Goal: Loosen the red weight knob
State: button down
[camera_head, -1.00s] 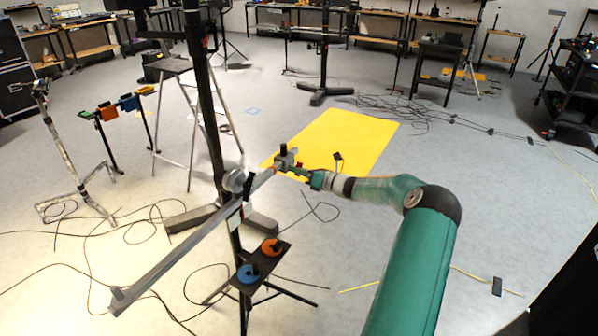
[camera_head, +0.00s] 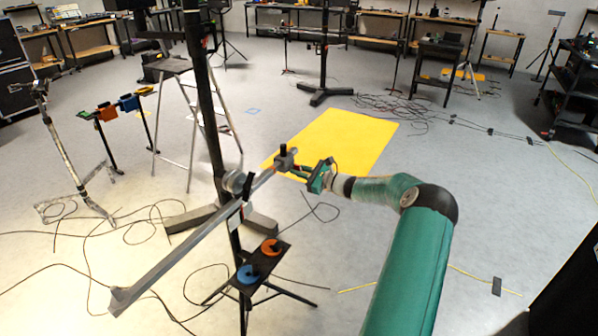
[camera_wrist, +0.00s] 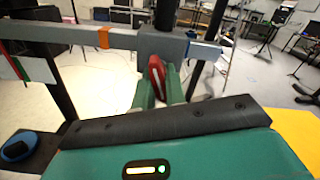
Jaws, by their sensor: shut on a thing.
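The red weight knob (camera_wrist: 156,78) sticks out from the grey weight block (camera_wrist: 163,46) in the wrist view. The block sits on the long grey rail (camera_wrist: 75,36) of the slider; it also shows at the rail's far end in the head view (camera_head: 284,158). My gripper (camera_wrist: 157,88) has its green fingers on either side of the knob and is shut on it. In the head view my gripper (camera_head: 299,170) is at the block's right side, and the knob is hidden there. The head view also shows the rail (camera_head: 180,247) slanting down to the left.
A dark tray (camera_head: 272,262) below the rail bears an orange disc (camera_head: 271,247) and a blue disc (camera_head: 247,274). A black upright stand (camera_head: 207,110) rises behind the rail. A yellow mat (camera_head: 345,140) and loose cables lie on the floor. Open floor lies to the right.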

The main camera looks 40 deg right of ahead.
jog(key=n, duration=0.7)
jog(key=shift+d, duration=0.15)
jog(key=n, duration=0.6)
jog(key=shift+r+n, duration=0.15)
jog(key=shift+n, duration=0.25)
jog(key=shift+d, duration=0.1)
jog(key=c, duration=1.4)
grip_release()
jog(key=shift+c, duration=0.2)
jog(key=v, duration=1.3)
jog(key=shift+s, duration=0.4)
jog(key=shift+r, duration=0.1)
